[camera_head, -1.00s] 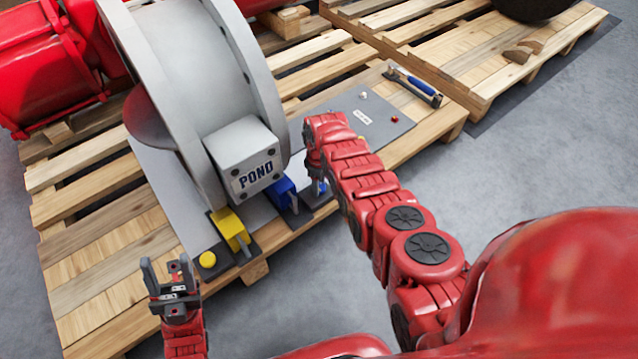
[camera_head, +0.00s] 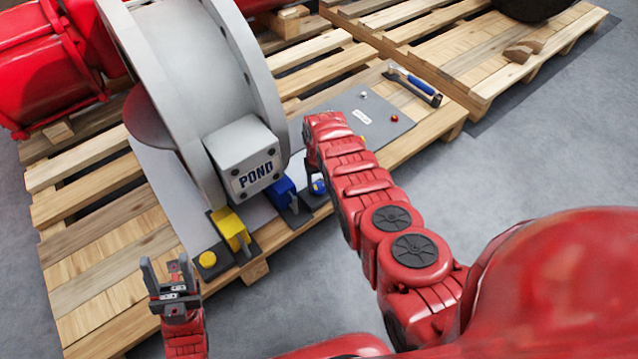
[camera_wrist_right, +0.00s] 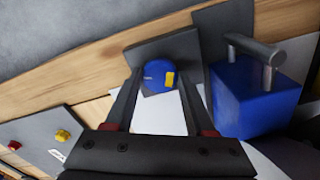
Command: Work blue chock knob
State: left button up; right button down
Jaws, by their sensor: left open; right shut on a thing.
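The blue knob (camera_head: 318,187) sits on a dark plate at the pallet's front edge. In the right wrist view the knob (camera_wrist_right: 155,78) is round with a yellow mark on its right side. My right gripper (camera_wrist_right: 158,72) has one finger on each side of it and is shut on it. In the head view my right wrist and fingers partly hide the knob. The blue chock (camera_head: 282,192) stands just left of the knob; in the wrist view it is a blue block (camera_wrist_right: 258,97) with a metal handle. My left gripper (camera_head: 167,275) is open and empty, at lower left.
A yellow chock (camera_head: 230,229) and yellow knob (camera_head: 207,260) lie between my grippers. The grey valve housing marked POND (camera_head: 243,160) stands behind the chocks. A grey panel (camera_head: 385,125) with small buttons and a blue-handled tool (camera_head: 415,84) lie behind my right arm.

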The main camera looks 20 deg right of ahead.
jog(key=m, duration=0.5)
jog(key=shift+m, duration=0.3)
jog(key=m+b, duration=0.1)
jog(key=m, duration=0.4)
jog(key=shift+m, duration=0.3)
jog(key=shift+c, duration=1.2)
grip_release()
